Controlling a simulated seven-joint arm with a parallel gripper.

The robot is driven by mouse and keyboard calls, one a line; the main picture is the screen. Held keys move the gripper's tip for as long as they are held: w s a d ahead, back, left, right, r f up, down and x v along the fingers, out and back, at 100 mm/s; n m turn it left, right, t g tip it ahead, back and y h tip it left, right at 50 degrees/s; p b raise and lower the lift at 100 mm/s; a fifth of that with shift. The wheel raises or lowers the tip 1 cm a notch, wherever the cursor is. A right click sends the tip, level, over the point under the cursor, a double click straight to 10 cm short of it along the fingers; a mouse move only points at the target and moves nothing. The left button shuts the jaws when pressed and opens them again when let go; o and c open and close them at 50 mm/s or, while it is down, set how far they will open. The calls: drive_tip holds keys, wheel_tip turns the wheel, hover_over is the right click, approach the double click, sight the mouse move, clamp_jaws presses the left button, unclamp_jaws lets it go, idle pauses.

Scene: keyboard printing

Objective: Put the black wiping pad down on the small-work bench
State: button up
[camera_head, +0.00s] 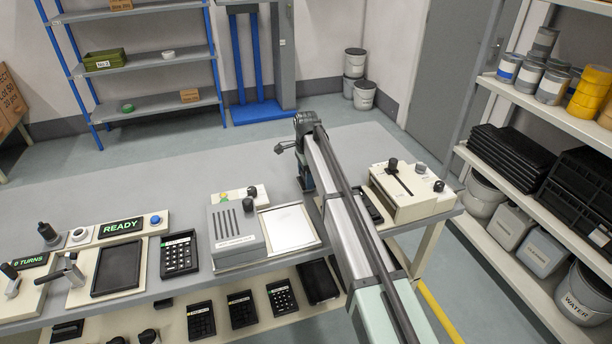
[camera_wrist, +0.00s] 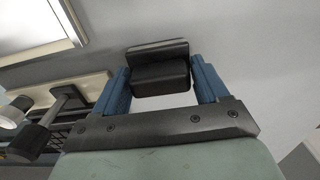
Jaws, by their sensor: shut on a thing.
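The black wiping pad (camera_wrist: 160,76), a dark block with a grey plate along its upper edge, is between the blue fingers of my gripper (camera_wrist: 163,84) in the wrist view. My gripper is shut on it. A plain grey surface lies beyond it; I cannot tell whether the pad touches it. In the head view my arm reaches over a long grey bench (camera_head: 150,178). There my gripper (camera_head: 305,184) is mostly hidden behind the arm, and the pad cannot be made out. No label shows which surface is the small-work bench.
A dark tray (camera_head: 118,266) and keypad (camera_head: 179,254) are farther left. The bench's back strip is clear.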

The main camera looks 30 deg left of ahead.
drive_tip(key=shift+f, duration=0.1)
drive_tip(key=o, duration=1.3)
wheel_tip(320, 180, up, 12)
drive_tip(key=shift+r, duration=0.15)
